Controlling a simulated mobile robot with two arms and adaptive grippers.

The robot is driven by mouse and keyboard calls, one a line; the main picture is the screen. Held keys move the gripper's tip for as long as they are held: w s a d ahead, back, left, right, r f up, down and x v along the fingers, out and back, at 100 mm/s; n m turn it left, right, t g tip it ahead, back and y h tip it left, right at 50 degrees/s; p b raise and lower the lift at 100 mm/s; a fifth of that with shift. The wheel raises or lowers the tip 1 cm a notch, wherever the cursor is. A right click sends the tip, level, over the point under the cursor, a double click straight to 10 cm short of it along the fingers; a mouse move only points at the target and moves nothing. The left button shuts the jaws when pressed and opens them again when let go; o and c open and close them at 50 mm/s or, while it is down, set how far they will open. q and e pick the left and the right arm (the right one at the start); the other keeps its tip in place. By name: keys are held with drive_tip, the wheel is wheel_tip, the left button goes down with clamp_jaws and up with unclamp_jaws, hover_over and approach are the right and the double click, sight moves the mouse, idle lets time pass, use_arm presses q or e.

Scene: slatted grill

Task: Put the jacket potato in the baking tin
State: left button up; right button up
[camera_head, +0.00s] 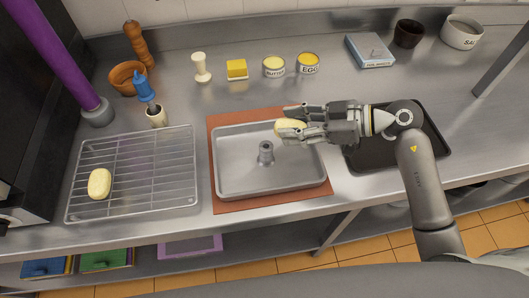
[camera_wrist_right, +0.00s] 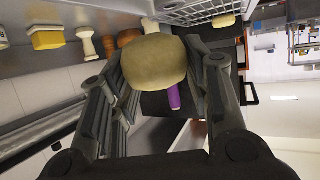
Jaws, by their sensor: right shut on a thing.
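My right gripper (camera_head: 291,125) comes in from the right and is shut on a pale yellow potato (camera_head: 288,124). It holds the potato above the upper right part of the grey baking tin (camera_head: 232,188). The wrist view shows the potato (camera_wrist_right: 153,62) between both fingers. The tin is shallow and rectangular, with a short post (camera_head: 265,151) in its middle. It lies on a reddish-brown mat (camera_head: 222,117). A second pale yellow potato (camera_head: 99,184) lies on the wire rack (camera_head: 150,165) at left. My left gripper is not in view.
A dark tray (camera_head: 435,146) lies right of the tin, partly beneath my right arm. A purple tube (camera_head: 55,50) leans in at left. A wooden bowl, a blue-handled tool, a yellow block and small tubs stand along the back. The counter's front edge is close to the tin.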

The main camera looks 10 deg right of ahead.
sight(291, 157)
drive_tip(key=f, duration=1)
drive_tip(key=shift+s, duration=0.3)
clamp_jaws()
drive_tip(key=shift+w+a+f, duration=0.1)
drive_tip(key=o, duration=0.7)
unclamp_jaws()
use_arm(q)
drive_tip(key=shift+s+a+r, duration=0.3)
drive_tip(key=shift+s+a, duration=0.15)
use_arm(e)
drive_tip(key=o, duration=0.4)
drive_tip(key=shift+w, duration=0.2)
drive_tip(key=shift+d+r, duration=0.2)
drive_tip(key=shift+d, duration=0.15)
drive_tip(key=b+v, duration=0.2)
drive_tip(key=v, duration=0.8)
drive_tip(key=shift+d, duration=0.1)
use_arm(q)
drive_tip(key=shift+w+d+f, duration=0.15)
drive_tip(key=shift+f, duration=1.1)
use_arm(e)
drive_tip(key=shift+s+d+r, duration=0.25)
drive_tip(key=shift+d+r, duration=0.2)
drive_tip(key=shift+d, duration=0.05)
